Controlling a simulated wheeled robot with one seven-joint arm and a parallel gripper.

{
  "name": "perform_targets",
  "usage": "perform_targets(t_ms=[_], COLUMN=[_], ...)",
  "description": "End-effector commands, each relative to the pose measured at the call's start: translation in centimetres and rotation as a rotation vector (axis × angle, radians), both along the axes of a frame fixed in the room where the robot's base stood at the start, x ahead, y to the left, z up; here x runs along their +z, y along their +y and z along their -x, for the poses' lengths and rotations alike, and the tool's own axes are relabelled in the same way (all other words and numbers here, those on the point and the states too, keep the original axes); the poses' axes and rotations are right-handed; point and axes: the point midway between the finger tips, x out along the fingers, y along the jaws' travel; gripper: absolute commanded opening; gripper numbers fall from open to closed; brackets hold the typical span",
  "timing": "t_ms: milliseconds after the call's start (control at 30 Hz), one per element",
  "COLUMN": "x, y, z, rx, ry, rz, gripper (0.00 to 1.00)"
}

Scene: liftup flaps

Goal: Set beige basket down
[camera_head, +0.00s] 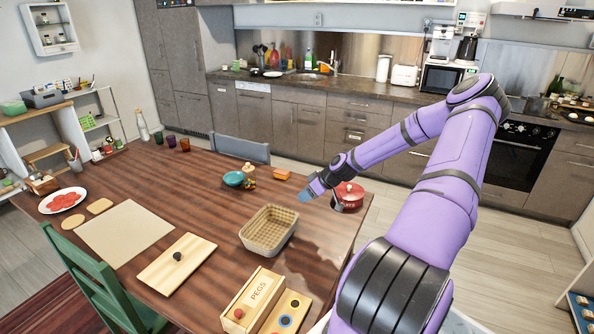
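The beige basket (268,246) is a woven, open-topped, empty basket. It appears to rest upright on the brown wooden table (215,205), right of the table's middle. My gripper (312,194) is above the right part of the table, up and right of the basket in the picture, and looks apart from it. Its fingers are small and seen at an angle, so I cannot tell whether they are open or shut.
A red canister (348,196) stands close to the right of my gripper. A green chair (95,275) is at the front left.

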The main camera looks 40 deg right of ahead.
Motion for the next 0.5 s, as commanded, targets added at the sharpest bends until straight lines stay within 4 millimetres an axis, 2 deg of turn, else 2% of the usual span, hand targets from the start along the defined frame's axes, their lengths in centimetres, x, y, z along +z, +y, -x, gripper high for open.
perform_targets(t_ms=[267, 500], x=[4.2, 9.1], y=[5.1, 9.1], z=[0.1, 0.9], rx=[0.105, 0.13], ry=[0.199, 0.349], rz=[0.097, 0.205], gripper=[0.32, 0.32])
